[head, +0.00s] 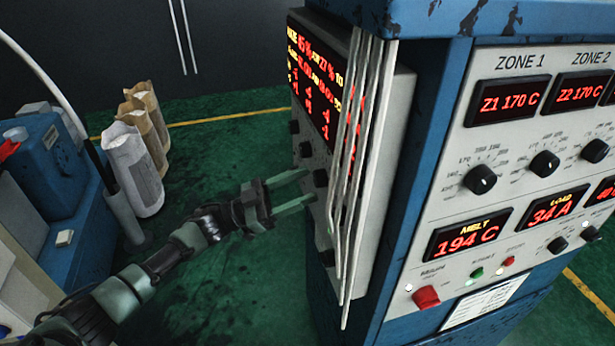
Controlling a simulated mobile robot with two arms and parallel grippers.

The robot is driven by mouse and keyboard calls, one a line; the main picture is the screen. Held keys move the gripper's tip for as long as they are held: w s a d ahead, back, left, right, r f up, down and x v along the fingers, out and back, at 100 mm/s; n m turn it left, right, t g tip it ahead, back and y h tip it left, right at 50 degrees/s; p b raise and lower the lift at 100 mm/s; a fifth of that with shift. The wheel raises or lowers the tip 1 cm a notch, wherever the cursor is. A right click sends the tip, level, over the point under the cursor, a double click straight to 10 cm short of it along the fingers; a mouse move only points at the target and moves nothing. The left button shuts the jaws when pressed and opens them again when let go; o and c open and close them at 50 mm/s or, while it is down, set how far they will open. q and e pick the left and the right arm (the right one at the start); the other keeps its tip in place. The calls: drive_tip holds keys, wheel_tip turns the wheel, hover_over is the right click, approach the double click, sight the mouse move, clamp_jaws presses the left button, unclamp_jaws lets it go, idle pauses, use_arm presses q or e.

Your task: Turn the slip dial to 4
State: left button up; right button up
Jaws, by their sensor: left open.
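A grey side panel (388,190) on the blue cabinet carries a column of black dials along its left part. One black dial (320,178) is right at my fingertips, and others (305,150) show above and below it. Their labels and scales cannot be read at this angle, so I cannot tell which one is the slip dial or where it points. My left gripper (311,185) is open, with its two green fingers reaching right toward the panel. I cannot tell whether they touch the dial. My right gripper is not in view.
Several pale rods (352,180) hang in front of the side panel, just right of my fingers. A red-lettered display (315,85) is above the dials. The front panel (450,150) has zone dials. Several sacks (133,170) and a blue machine (60,170) stand left.

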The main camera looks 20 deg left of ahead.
use_arm(q)
drive_tip(key=shift+x, duration=0.9)
use_arm(e)
drive_tip(key=shift+d+r, duration=0.35)
drive_tip(key=shift+r, duration=0.05)
